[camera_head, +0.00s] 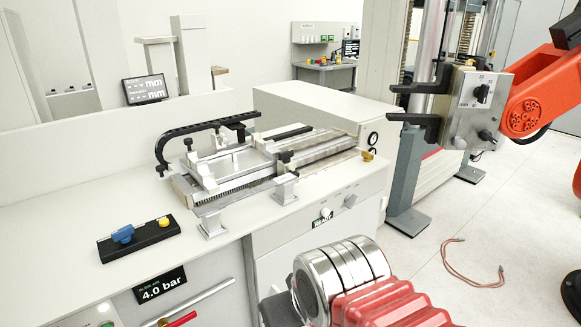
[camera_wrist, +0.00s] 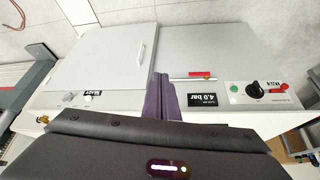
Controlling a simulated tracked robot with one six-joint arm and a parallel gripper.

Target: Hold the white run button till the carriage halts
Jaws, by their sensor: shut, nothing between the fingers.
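The white run button (camera_head: 326,213) sits on the cabinet front just below the worktop, above a small dark display, and it also shows at left in the wrist view (camera_wrist: 88,98). My gripper (camera_wrist: 164,80) shows in the wrist view as dark, purplish fingers closed together, empty. It is apart from the white button, which lies off to its left there. In the head view I cannot make out the fingers.
A black block with blue and yellow knobs (camera_head: 139,237) stands on the worktop. A 4.0 bar display (camera_wrist: 208,98) and a black rotary knob (camera_wrist: 254,89) are on the cabinet front. A tall test frame (camera_head: 410,180) stands at right. A red cable (camera_head: 460,270) lies on the floor.

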